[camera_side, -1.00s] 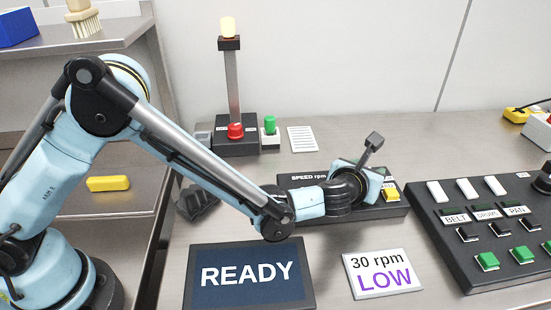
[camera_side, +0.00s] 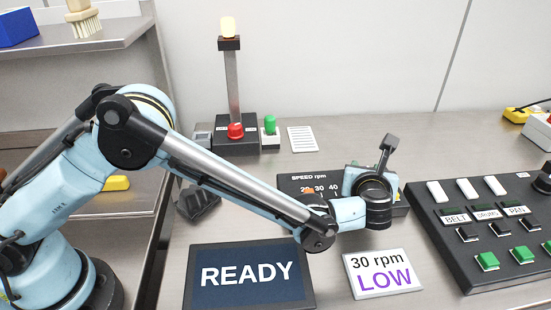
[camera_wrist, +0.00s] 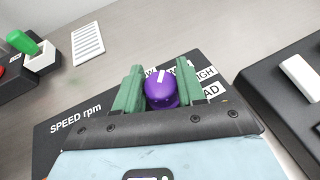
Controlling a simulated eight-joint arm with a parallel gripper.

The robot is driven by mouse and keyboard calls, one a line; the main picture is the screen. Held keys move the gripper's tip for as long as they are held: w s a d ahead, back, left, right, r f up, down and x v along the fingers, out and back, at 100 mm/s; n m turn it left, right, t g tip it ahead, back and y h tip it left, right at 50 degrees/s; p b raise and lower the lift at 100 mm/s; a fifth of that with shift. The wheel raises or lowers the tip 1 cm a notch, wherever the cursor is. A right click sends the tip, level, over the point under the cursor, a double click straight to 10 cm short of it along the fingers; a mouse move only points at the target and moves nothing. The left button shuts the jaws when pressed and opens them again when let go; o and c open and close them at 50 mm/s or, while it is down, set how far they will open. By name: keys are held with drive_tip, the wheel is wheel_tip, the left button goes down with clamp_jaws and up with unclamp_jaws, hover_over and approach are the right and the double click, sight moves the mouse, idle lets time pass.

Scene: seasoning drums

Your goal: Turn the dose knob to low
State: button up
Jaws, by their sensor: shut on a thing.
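A purple knob (camera_wrist: 160,92) with a white pointer mark sits on the dark control panel (camera_wrist: 90,105) in the wrist view. The pointer faces up the picture, between a label ending in W and the label HIGH. My gripper (camera_wrist: 160,84) has its two green fingers on either side of the knob and is shut on it. In the side view my wrist hides the knob and the fingers. The card (camera_side: 382,273) in front of the panel reads 30 rpm LOW.
An orange knob (camera_side: 308,190) stands by the speed scale 20, 30, 40. A READY screen (camera_side: 250,303) lies in front. A button panel (camera_side: 490,238) is at the right.

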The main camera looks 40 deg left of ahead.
drive_tip(key=shift+n+g+y, duration=1.6)
drive_tip(key=shift+n+y, duration=0.6)
drive_tip(key=shift+n, duration=0.1)
drive_tip(key=o, duration=1)
drive_tip(key=shift+c, duration=0.2)
drive_tip(key=v, duration=1.2)
drive_tip(key=shift+w+r, duration=0.1)
